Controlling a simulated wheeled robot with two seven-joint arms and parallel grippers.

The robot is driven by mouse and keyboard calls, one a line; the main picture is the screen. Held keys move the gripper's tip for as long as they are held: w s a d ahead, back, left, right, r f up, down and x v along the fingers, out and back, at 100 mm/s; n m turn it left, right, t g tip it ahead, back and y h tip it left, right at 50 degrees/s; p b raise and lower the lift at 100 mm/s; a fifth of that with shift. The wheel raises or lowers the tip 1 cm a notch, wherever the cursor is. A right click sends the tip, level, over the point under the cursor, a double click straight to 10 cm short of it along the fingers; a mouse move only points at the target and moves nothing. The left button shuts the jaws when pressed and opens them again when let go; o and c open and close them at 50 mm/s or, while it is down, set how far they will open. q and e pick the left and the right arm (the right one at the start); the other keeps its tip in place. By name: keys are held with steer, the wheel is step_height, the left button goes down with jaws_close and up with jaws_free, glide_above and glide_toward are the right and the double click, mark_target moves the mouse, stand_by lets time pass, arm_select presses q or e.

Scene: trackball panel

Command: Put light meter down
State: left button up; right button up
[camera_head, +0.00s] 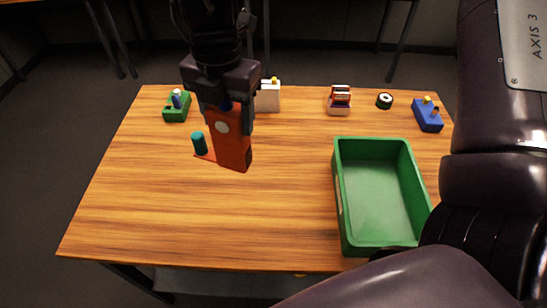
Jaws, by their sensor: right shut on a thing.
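My right gripper (224,103) hangs over the back left part of the table, pointing down. It is shut on an orange-red block with a pale round disc on its face, which looks like the light meter (234,150). The light meter is roughly upright and seems to be above the table; the view does not show clearly how far. My left gripper is not in view.
An orange piece with a teal cylinder (200,143) stands partly hidden behind the light meter. A green block (176,107), white box (268,96), red-and-white item (339,101), black round item (384,101) and blue block (428,115) line the back. An empty green tray (342,205) stands right. The table's front left (190,220) is clear.

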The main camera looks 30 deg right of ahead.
steer(key=shift+a+f+m, duration=0.1)
steer(key=shift+a+m, duration=0.2)
steer(key=shift+a, duration=0.05)
steer(key=shift+a+f, duration=0.15)
steer(key=shift+f, duration=0.1)
step_height(320, 180, down, 19)
steer(key=shift+f, duration=0.3)
steer(key=o, duration=1.4)
